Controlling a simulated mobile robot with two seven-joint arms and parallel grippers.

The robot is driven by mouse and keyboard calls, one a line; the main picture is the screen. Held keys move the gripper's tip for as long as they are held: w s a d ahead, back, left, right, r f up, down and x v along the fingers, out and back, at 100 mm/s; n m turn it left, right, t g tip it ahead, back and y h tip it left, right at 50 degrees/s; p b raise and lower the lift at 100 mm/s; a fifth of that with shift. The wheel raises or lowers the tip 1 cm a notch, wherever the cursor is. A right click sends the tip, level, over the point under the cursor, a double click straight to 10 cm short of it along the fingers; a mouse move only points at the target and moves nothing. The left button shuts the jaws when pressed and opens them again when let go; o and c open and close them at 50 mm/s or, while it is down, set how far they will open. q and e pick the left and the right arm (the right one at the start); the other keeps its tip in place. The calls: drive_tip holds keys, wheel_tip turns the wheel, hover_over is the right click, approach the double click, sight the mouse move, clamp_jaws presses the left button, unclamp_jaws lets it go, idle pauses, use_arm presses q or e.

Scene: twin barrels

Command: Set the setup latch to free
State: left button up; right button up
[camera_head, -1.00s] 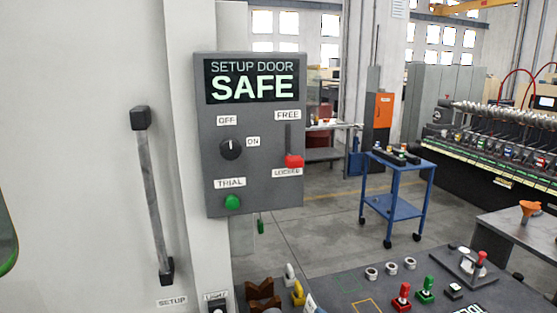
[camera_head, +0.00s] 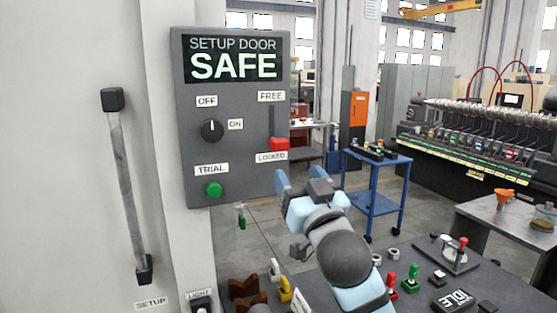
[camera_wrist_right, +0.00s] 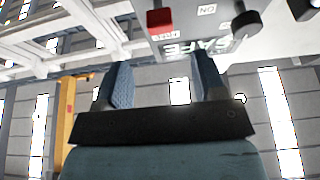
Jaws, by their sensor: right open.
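The setup latch is a red handle (camera_head: 279,144) in a vertical slot on the right side of the grey control panel (camera_head: 240,182). It sits at the bottom of the slot, just above the LOCKED label (camera_head: 271,157); the FREE label (camera_head: 271,96) is at the top. My right gripper (camera_head: 302,178) is open and empty, below and slightly right of the red handle, apart from it. In the right wrist view the red handle (camera_wrist_right: 160,19) shows beyond the fingertips, roughly between them in width. My left gripper is not in view.
The panel also has a black knob (camera_head: 212,130), a green TRIAL button (camera_head: 214,189) and a screen (camera_head: 233,60) reading SETUP DOOR SAFE. A door handle (camera_head: 127,190) stands left. A console (camera_head: 405,300) with red and green levers lies below right. A blue cart (camera_head: 378,200) stands behind.

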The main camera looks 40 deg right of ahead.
sight(282, 148)
drive_tip(key=p+x, duration=0.3)
drive_tip(key=x, duration=0.7)
drive_tip(key=shift+s, duration=0.1)
drive_tip(key=shift+w+d+r, duration=0.1)
drive_tip(key=shift+w+d, duration=0.05)
drive_tip(key=shift+w, duration=0.35)
clamp_jaws()
wheel_tip(282, 148, up, 6)
drive_tip(key=p, duration=0.4)
drive_tip(key=shift+p, duration=0.35)
drive_tip(key=shift+r, duration=0.3)
drive_tip(key=shift+s+d+r, duration=0.1)
unclamp_jaws()
